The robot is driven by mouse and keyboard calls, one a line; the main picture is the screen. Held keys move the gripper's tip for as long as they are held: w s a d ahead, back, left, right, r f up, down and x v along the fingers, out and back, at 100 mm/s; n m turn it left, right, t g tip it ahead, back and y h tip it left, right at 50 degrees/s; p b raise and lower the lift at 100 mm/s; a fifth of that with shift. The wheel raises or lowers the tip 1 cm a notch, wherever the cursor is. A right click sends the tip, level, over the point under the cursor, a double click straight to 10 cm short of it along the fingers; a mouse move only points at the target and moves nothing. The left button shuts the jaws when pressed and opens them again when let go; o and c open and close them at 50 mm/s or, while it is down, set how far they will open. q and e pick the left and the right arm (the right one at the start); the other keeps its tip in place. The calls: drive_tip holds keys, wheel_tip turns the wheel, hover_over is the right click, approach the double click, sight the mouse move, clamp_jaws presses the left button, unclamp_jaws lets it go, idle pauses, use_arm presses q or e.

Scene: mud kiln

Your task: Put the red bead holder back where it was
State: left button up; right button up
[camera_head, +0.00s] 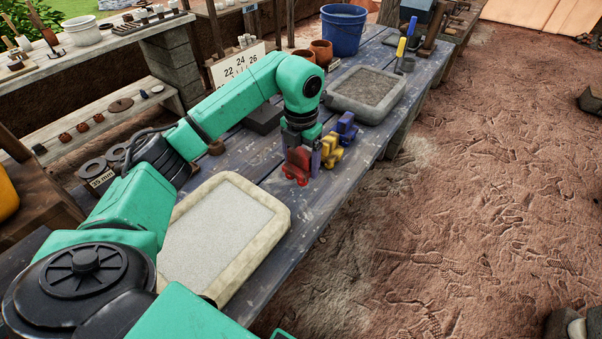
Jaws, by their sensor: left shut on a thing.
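The red bead holder (297,167) is at the middle of the dark wooden table (240,160), near its right edge. My left gripper (302,150) points down and is shut on the red bead holder. The holder looks upright and at or very close to the table top; I cannot tell whether it touches. The yellow bead holder (332,151) and the blue bead holder (346,129) stand just behind it in a row. Part of the red holder is hidden by the gripper. My right gripper is not in view.
A pale sand tray (281,222) lies in front, and a grey tray (398,109) lies behind. A blue bucket (344,30) and brown clay pots (321,50) stand farther back. A white number sign (238,67) stands on the left. Open earth ground (480,200) is on the right.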

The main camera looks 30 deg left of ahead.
sight(301, 172)
use_arm(q)
drive_tip(key=shift+f, duration=2.05)
drive_tip(key=o, duration=1.2)
drive_tip(key=shift+r, duration=0.1)
wheel_tip(301, 172, up, 12)
drive_tip(key=shift+r, duration=0.15)
